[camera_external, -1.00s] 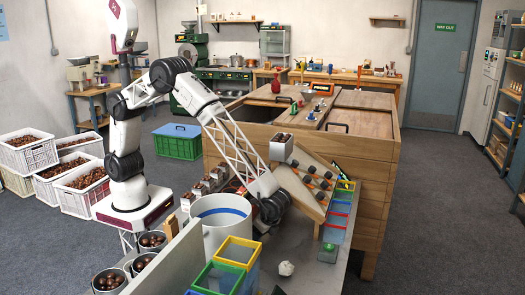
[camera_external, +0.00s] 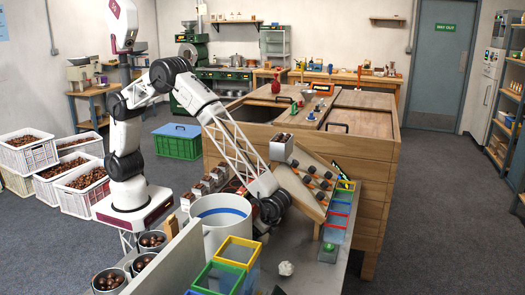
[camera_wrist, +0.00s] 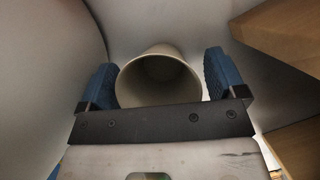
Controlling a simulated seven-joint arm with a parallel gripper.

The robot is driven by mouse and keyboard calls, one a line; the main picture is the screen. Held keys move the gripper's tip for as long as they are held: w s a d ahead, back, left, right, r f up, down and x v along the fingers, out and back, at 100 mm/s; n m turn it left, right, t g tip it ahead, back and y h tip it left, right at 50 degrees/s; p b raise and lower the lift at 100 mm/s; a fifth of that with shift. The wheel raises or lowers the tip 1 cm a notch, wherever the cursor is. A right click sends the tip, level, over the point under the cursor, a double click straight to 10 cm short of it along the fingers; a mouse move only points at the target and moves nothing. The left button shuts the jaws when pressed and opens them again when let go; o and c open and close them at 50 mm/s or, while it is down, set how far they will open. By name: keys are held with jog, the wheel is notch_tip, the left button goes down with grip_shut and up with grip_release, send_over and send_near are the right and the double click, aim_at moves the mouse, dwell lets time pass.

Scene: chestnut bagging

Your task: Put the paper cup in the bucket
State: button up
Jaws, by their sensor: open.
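The paper cup (camera_wrist: 158,82) is pale beige, and its open mouth faces the camera in the wrist view. My gripper (camera_wrist: 160,76) is open, with one blue finger pad on each side of the cup. A small gap shows beside the right pad; the left pad is very close to the rim, and I cannot tell if it touches. The bucket (camera_external: 214,238) is a large white cylinder with a blue band inside, at the front of the bench in the external view. A curved grey wall at left in the wrist view looks like its side. The cup and my fingertips are hidden in the external view.
Green, yellow and blue frames (camera_external: 238,252) stand right of the bucket. A sloped wooden board (camera_external: 305,190) with dark pieces stands behind my wrist. A crumpled white piece (camera_external: 286,268) lies on the bench. Wooden edges (camera_wrist: 285,40) are close on the right in the wrist view.

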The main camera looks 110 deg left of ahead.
aim_at(267, 237)
jog(key=v, duration=1.2)
dwell(0.4)
jog(key=shift+o, duration=0.4)
jog(key=shift+s+a+x, duration=0.1)
jog(key=shift+a+x, duration=0.05)
jog(key=shift+x, duration=0.8)
jog(key=shift+s+a+x, duration=0.15)
jog(key=shift+x, duration=0.75)
jog(key=shift+s, duration=0.1)
jog(key=shift+x, duration=1.25)
jog(key=shift+x, duration=2.6)
